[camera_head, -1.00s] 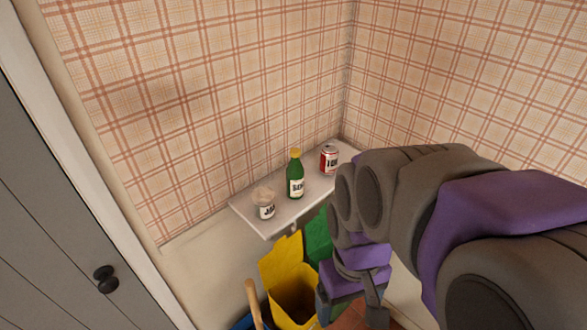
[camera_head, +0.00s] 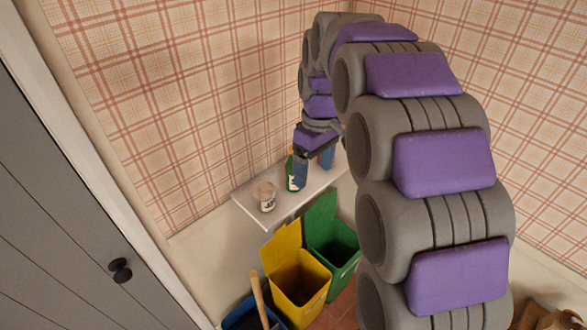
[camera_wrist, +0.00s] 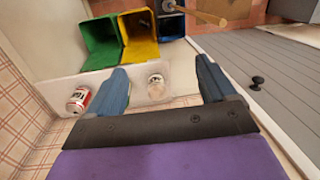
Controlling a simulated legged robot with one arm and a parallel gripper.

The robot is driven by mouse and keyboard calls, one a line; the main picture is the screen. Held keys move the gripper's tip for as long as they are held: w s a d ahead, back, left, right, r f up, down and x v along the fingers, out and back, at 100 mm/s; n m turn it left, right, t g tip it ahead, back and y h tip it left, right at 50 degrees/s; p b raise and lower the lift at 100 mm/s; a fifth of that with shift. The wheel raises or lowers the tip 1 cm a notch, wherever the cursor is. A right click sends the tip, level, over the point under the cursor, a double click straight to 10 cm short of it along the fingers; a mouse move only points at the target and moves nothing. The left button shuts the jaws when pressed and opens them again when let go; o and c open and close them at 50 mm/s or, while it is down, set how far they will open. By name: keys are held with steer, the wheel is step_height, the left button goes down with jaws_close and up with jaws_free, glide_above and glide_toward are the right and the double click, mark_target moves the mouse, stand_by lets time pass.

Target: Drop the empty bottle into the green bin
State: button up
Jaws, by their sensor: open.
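The green bottle (camera_head: 291,174) stands upright on the white shelf, partly hidden by a finger of my gripper in the head view. I cannot make it out in the wrist view. My gripper (camera_head: 313,170) is open, pointing down over the shelf at the bottle, slightly to its right. In the wrist view my gripper (camera_wrist: 163,68) has its two blue fingers spread, with nothing held. The green bin (camera_head: 345,257) stands open on the floor below the shelf, right of the yellow bin; it also shows at the upper left of the wrist view (camera_wrist: 98,42).
A pale jar (camera_head: 266,196) stands left of the bottle on the shelf (camera_head: 247,204). A red and white can (camera_wrist: 77,101) is at the shelf's other end. The yellow bin (camera_head: 300,283) and a blue bin (camera_head: 240,318) with a wooden handle (camera_head: 259,298) stand below.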

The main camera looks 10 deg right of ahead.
steer(key=w+f+n+t+p, duration=0.15)
steer(key=w+n+p, duration=1)
steer(key=w, duration=1.35)
steer(key=shift+m+g+y, duration=0.25)
steer(key=shift+m+y, duration=0.15)
steer(key=shift+m, duration=0.05)
step_height(320, 180, down, 8)
steer(key=b, duration=0.7)
steer(key=shift+w+a+f, duration=0.1)
steer(key=shift+f, duration=0.15)
steer(key=shift+a+f, duration=0.1)
steer(key=shift+f, duration=0.95)
steer(key=shift+f+p, duration=0.35)
steer(key=shift+f, duration=0.95)
step_height(320, 180, down, 5)
steer(key=shift+w+p, duration=0.1)
steer(key=shift+p, duration=0.4)
steer(key=shift+c, duration=0.4)
jaws_close()
